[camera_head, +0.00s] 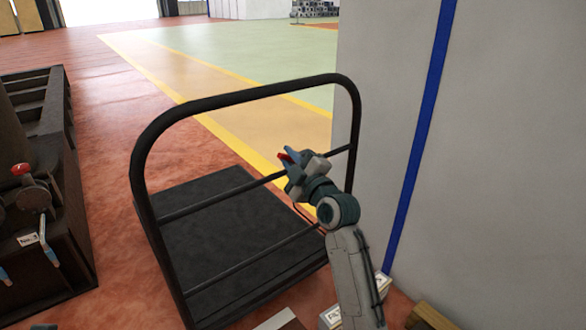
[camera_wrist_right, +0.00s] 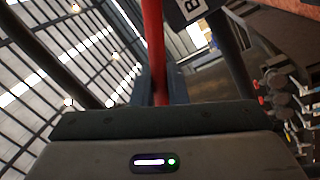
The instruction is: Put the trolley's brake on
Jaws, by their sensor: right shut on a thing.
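The trolley has a black flat deck (camera_head: 215,225) and a black tube push frame (camera_head: 240,97) with crossbars, standing on the red floor. My right gripper (camera_head: 289,158) is at the upper crossbar, toward its right part. It is shut on a red lever (camera_wrist_right: 153,45), which runs up between its fingers in the right wrist view. Only the lever's red tip (camera_head: 282,156) shows in the head view. A dark plate with a white label (camera_wrist_right: 191,9) is beside the lever. The lever's foot is hidden. My left gripper is not in view.
A dark rack (camera_head: 60,180) with red-knobbed, blue-handled fittings (camera_head: 35,195) stands at the left. A pale wall (camera_head: 480,150) with a blue stripe rises close on the right. Small boxes (camera_head: 382,283) lie at its foot. Open floor (camera_head: 280,60) lies beyond the trolley.

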